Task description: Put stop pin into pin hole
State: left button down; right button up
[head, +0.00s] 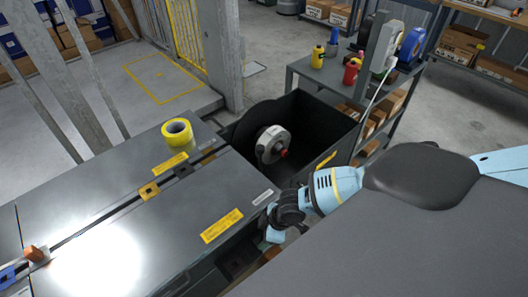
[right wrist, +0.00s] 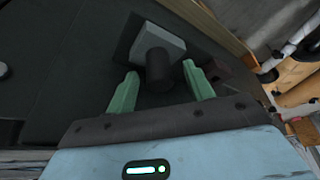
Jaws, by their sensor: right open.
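My right gripper (head: 273,236) is low beside the front side of the grey bench in the head view. In the right wrist view its green fingers (right wrist: 159,76) are spread open. A dark cylinder (right wrist: 158,68), which looks like the stop pin, stands out from a light grey block (right wrist: 160,40) between the fingertips. Gaps show on both sides of it, so it is not gripped. In the head view my gripper and the bench side hide it. I cannot make out the pin hole for sure. My left gripper is not in view.
The grey bench (head: 150,215) has a slotted rail on top and a yellow tape roll (head: 177,132) near its far edge. A black bin (head: 315,125) with a round white and red part adjoins it. A shelf cart (head: 305,68) with bottles stands behind.

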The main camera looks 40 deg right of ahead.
jog(key=c, duration=1)
jog(key=shift+r, duration=0.45)
jog(key=r, duration=0.3)
jog(key=shift+s+a+p, duration=0.2)
jog(key=shift+s+p, duration=0.1)
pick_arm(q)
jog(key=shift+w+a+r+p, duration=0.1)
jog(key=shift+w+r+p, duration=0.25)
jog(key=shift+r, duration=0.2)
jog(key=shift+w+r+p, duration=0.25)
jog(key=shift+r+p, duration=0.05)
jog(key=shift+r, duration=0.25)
pick_arm(e)
jog(key=s+a+r, duration=0.1)
jog(key=s+a, duration=0.7)
jog(key=s, duration=0.4)
jog(key=shift+s+a, duration=0.15)
jog(key=shift+s, duration=0.25)
